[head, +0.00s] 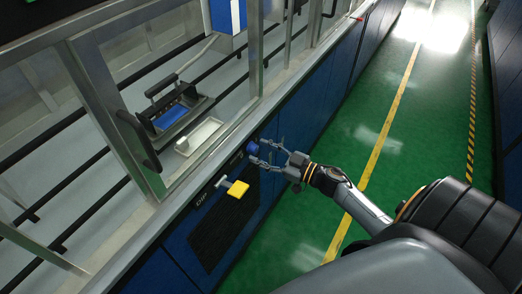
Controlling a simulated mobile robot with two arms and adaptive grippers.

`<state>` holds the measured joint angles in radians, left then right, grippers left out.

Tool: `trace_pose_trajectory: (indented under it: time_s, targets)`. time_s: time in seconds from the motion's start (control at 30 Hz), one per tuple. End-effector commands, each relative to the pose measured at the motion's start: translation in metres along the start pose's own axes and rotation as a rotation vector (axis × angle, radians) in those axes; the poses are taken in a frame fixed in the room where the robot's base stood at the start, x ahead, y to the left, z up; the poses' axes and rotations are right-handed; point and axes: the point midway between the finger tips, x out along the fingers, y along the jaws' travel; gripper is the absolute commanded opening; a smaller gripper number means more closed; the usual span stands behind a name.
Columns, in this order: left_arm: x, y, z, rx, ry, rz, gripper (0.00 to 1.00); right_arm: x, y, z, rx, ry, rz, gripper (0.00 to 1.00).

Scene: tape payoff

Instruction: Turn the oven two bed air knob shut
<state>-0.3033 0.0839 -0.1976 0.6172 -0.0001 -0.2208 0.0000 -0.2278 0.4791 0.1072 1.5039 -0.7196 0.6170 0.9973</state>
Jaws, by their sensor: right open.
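A small round blue knob (252,148) sits on the front face of the machine, just below the metal ledge. I take it for the bed air knob, but I cannot read a label on it. My right gripper (259,151) comes from the right and is open, with its fingertips at the knob. I cannot tell whether they touch it. A yellow block-shaped handle (237,188) with a pale T-shaped stem sticks out of the same panel, lower left of the gripper. My left gripper is not in view.
A metal-framed glass enclosure (155,165) stands on the left. Blue cabinet fronts (310,98) run along the aisle. The green floor (375,140) to the right is clear.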

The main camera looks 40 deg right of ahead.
Motion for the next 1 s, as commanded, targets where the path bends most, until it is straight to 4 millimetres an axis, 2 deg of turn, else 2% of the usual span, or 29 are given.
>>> trace_pose_trajectory:
  time_s: [0.1,0.37,0.4,0.47,0.63,0.67,1.0]
  targets:
    - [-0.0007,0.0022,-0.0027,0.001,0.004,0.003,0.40,0.0071,0.0001,-0.0006,0.000,0.001,0.000,0.51]
    - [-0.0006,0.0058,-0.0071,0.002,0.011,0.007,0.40,0.0083,-0.0001,0.0001,0.001,0.000,0.000,0.51]
    - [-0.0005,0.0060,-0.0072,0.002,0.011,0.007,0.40,0.0082,-0.0001,0.0001,0.001,0.000,0.000,0.49]
    - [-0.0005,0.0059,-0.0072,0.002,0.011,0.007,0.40,0.0082,-0.0001,0.0001,0.001,0.000,0.000,0.37]
    - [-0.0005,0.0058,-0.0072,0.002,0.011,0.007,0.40,0.0081,-0.0001,0.0000,0.000,0.000,0.000,0.02]
    - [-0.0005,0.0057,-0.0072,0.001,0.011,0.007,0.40,0.0081,-0.0001,0.0000,0.000,0.000,0.000,0.00]
    - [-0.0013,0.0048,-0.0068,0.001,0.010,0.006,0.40,0.0080,0.0001,-0.0004,-0.043,-0.002,-0.001,0.00]
